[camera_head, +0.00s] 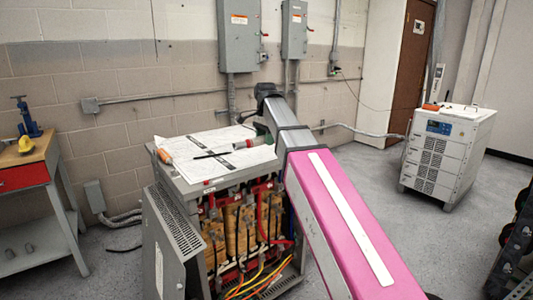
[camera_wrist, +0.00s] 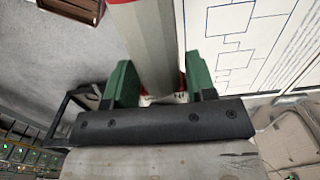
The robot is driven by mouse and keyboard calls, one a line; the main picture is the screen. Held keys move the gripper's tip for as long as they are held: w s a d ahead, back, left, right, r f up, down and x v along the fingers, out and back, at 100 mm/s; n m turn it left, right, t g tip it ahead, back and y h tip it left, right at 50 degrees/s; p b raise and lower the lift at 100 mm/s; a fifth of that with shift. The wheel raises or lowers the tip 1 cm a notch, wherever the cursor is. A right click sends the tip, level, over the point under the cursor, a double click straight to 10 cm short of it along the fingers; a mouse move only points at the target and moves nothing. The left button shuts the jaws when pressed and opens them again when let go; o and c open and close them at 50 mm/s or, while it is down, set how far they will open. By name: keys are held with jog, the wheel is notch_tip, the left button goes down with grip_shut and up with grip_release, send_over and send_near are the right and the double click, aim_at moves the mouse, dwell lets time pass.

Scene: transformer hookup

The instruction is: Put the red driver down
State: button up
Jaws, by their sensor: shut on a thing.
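My gripper (camera_wrist: 153,88) has green fingers, shut on the red driver (camera_wrist: 148,45), which shows in the wrist view as a grey and red body running up out of the picture. In the head view, my gripper (camera_head: 262,133) is over the right back part of the transformer cabinet's top. My arm hides part of the cabinet's top right side.
An orange-handled tool (camera_head: 163,156) lies at the left of the cabinet top. The open cabinet (camera_head: 172,245) shows coils and coloured cables below. A workbench (camera_head: 40,152) with a blue vise stands left, and a white wheeled unit (camera_head: 447,158) right.

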jog(key=w+d+f, duration=0.2)
jog(key=d, duration=0.1)
jog(key=w+d+f, duration=0.3)
jog(key=shift+w+d, duration=0.1)
jog(key=shift+w, duration=0.15)
jog(key=shift+f, duration=2)
jog(key=o, duration=1.1)
notch_tip(320, 180, up, 12)
